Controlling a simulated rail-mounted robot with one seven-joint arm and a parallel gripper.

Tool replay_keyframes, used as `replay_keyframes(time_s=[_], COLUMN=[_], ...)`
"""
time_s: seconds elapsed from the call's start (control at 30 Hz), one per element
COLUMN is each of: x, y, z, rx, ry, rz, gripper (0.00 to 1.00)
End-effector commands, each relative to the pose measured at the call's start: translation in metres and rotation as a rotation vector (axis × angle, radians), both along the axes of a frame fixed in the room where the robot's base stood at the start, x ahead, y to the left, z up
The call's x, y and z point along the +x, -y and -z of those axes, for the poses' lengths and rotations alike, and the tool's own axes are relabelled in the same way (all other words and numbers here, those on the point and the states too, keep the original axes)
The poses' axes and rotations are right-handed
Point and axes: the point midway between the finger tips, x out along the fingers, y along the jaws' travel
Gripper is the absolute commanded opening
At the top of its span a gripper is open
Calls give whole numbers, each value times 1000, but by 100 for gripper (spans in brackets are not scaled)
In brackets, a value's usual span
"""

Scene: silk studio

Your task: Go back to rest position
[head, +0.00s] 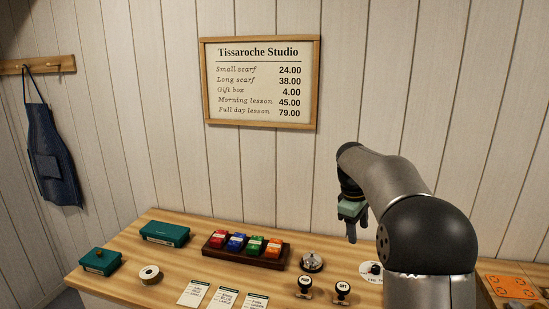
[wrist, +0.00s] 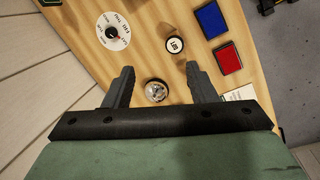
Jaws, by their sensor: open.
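My gripper (head: 351,228) hangs above the right part of the wooden counter (head: 190,262), fingers pointing down, in the head view. In the wrist view its two fingers (wrist: 160,72) are spread apart with nothing held between them. A silver call bell (wrist: 156,91) appears between the fingers in that view, on the counter below. In the head view the bell (head: 312,262) stands to the lower left of my gripper, apart from it.
Two black stamps (head: 304,286) (head: 342,291) and a white dial disc (head: 371,271) lie near the bell. A dark tray (head: 214,252) holds several coloured blocks. Teal boxes (head: 164,233) (head: 100,262), a white roll (head: 149,275) and cards (head: 194,293) sit left. Blue (wrist: 211,18) and red pads (wrist: 227,58) show in the wrist view.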

Motion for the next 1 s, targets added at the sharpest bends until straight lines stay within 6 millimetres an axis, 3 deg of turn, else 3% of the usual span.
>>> replay_keyframes(time_s=[0.03, 0.23, 0.4, 0.5, 0.6, 0.7, 1.0], x=[-30, -151, -258, -308, -341, -359, -364], y=[-8, -39, -59, -67, -72, -74, -75], z=[-5, 2, 36, 59, 78, 88, 92], rx=[23, 123, 198, 229, 250, 260, 262], ry=[17, 69, 96, 104, 107, 109, 107], rz=[58, 335, 573, 689, 773, 817, 833], gripper=[51, 51, 51, 51, 51, 51, 51])
